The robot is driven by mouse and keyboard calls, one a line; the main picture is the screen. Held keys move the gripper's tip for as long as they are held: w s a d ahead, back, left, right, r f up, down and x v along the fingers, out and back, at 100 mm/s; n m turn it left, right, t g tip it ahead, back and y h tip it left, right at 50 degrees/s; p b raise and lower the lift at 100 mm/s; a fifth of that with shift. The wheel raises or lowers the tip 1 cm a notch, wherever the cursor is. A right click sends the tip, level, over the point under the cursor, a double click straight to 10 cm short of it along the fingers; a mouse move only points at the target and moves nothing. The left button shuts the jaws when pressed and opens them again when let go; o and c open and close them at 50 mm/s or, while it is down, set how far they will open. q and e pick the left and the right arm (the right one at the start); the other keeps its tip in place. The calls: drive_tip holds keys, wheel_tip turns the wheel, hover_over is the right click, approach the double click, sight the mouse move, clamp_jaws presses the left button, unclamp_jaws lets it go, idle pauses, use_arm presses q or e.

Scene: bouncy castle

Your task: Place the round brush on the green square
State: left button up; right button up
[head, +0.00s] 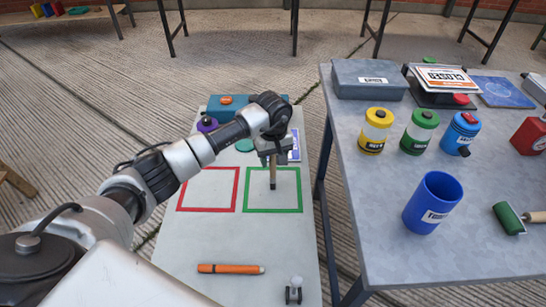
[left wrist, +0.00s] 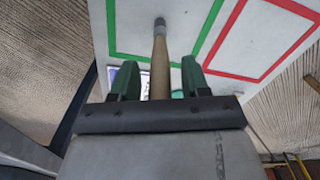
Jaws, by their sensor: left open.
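The round brush (head: 273,174) has a pale wooden handle and a darker lower end. It is roughly upright, with its lower end inside the green square (head: 272,210) on the pale table; I cannot tell whether that end touches the surface. My left gripper (head: 272,155) is above the square, around the upper part of the brush. In the left wrist view, the brush (left wrist: 160,62) stands between the two green fingers of my left gripper (left wrist: 159,80), with a gap on each side. Part of the green square outline (left wrist: 210,28) shows there too. My right gripper is not in view.
A red square (head: 207,209) is left of the green one. An orange marker (head: 231,269) and a small wheeled item (head: 293,290) lie in front. A blue box (head: 250,104) is behind. The grey table (head: 440,255) at right holds jars, a blue cup (head: 433,203) and a roller.

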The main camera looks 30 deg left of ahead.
use_arm(q)
wheel_tip(320, 180, up, 11)
drive_tip(key=shift+r, duration=0.6)
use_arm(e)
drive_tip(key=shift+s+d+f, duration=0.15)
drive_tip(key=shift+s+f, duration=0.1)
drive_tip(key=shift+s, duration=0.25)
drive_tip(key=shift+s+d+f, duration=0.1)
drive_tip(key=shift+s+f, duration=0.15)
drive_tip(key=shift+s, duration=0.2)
